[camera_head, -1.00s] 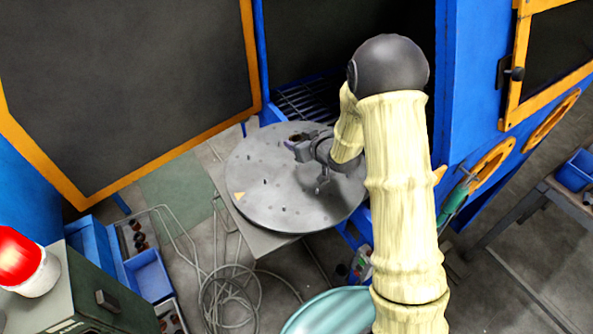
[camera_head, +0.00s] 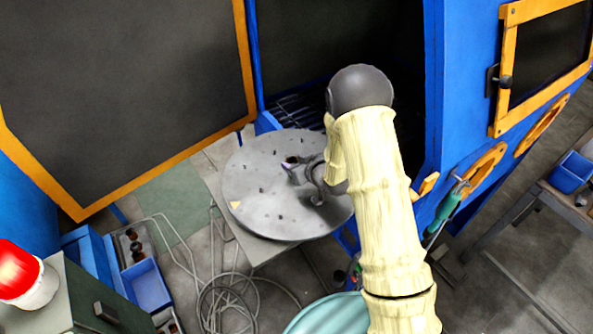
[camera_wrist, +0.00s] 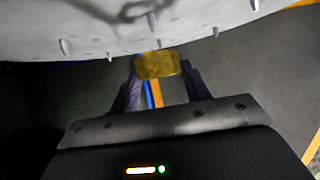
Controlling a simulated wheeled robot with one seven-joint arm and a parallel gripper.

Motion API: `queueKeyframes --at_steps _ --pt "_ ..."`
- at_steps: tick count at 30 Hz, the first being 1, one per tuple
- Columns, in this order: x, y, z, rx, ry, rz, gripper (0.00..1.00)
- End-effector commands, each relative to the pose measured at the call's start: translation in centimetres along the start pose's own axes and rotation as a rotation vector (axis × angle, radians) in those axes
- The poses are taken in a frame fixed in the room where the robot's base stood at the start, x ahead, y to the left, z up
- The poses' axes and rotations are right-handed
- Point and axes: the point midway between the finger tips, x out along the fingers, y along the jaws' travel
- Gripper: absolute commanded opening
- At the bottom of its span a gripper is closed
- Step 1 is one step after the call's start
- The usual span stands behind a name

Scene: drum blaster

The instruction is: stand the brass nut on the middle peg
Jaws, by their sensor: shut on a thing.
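My gripper (camera_wrist: 160,84) is shut on the brass nut (camera_wrist: 158,65), which shows yellow-brown between the two fingers in the wrist view. The round grey turntable (camera_head: 262,215) carries several short pegs. In the wrist view the plate (camera_wrist: 185,30) fills the top of the picture, with a peg (camera_wrist: 65,46) to the left of the nut and another peg (camera_wrist: 215,31) to the right. In the head view my gripper (camera_head: 291,165) is over the plate, right of its middle. The nut is hard to make out there. I cannot tell which peg is the middle one, or whether the nut touches a peg.
The blue cabinet (camera_head: 412,60) stands open behind the plate, its door (camera_head: 130,90) to the left. Coiled cable (camera_head: 232,300) and blue bins (camera_head: 147,283) are on the floor in front.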

Motion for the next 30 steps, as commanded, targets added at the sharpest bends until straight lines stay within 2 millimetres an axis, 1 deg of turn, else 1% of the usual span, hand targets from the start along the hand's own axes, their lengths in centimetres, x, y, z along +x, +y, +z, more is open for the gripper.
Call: queueKeyframes --at_steps 5,12,15,23,30 --pt "0.2 -0.1 0.3 -0.001 -0.001 -0.003 0.17" --pt "1.5 0.1 2.9 0.001 -0.002 0.0 0.17" --pt "1.9 0.1 3.5 0.001 0.0 0.002 0.17" --pt "1.9 0.1 3.6 0.001 0.002 0.002 0.17" --pt "2.3 0.1 4.2 0.001 0.001 0.002 0.17"
